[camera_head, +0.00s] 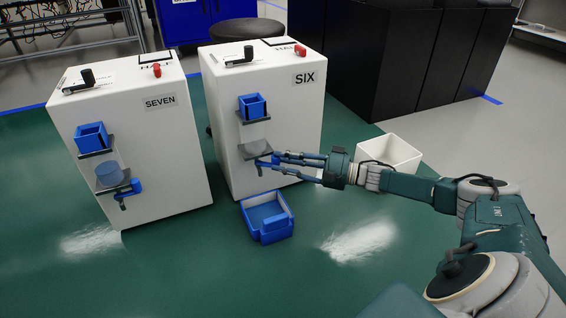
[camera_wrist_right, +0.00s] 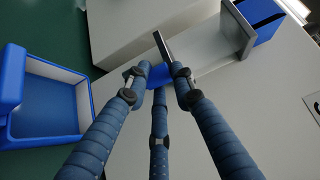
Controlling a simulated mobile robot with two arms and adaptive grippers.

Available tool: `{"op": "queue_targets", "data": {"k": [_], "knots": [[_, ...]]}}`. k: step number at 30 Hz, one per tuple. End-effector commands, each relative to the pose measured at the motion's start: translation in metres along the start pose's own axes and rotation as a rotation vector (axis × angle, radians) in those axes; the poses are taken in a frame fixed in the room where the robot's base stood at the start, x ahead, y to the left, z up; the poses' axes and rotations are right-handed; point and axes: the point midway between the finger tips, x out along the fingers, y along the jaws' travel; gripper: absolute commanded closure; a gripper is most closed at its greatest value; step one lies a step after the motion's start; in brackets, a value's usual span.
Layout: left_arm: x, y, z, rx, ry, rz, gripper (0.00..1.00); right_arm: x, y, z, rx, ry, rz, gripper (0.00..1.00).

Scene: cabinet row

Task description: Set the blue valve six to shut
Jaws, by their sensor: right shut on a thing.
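The white cabinet marked SIX (camera_head: 290,130) stands right of the cabinet marked SEVEN. The blue valve six (camera_head: 263,161) is low on its front, under a small grey shelf; its handle is mostly hidden by my fingers. My right gripper (camera_head: 276,163) reaches in from the right and is shut on the valve. In the right wrist view, a blue bit of the valve (camera_wrist_right: 159,75) shows between the fingertips (camera_wrist_right: 157,82). The handle's exact angle cannot be told. My left gripper is not in view.
Cabinet SEVEN (camera_head: 145,155) has its own blue valve (camera_head: 126,190). A blue bin (camera_head: 268,218) sits on the green floor below valve six. A white bin (camera_head: 393,152) stands behind my right forearm. Dark cabinets (camera_head: 400,55) stand behind.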

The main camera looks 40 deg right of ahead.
Motion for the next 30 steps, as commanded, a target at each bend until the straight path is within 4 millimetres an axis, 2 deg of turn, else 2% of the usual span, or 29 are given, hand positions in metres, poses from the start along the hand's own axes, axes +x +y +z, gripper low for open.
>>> {"op": "queue_targets", "data": {"k": [3, 17, 18, 20, 21, 30], "knots": [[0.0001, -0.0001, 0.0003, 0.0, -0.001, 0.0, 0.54, -0.0011, 0.0064, -0.0009, 0.002, -0.011, 0.012, 1.0], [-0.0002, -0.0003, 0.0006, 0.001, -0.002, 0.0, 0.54, -0.0009, 0.0073, -0.0001, 0.003, -0.02, 0.013, 1.0], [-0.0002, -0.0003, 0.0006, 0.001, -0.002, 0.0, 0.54, -0.0009, 0.0073, 0.0, 0.003, -0.02, 0.013, 0.68], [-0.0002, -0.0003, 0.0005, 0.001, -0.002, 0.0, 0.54, -0.0009, 0.0069, 0.0, 0.003, -0.021, 0.012, 0.56], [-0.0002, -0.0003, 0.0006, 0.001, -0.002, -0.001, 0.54, -0.0008, 0.0064, -0.0001, 0.002, -0.021, 0.011, 0.53], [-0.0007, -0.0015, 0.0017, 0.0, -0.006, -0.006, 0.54, -0.0023, 0.0032, -0.0009, 0.001, -0.02, 0.005, 0.53]]}}
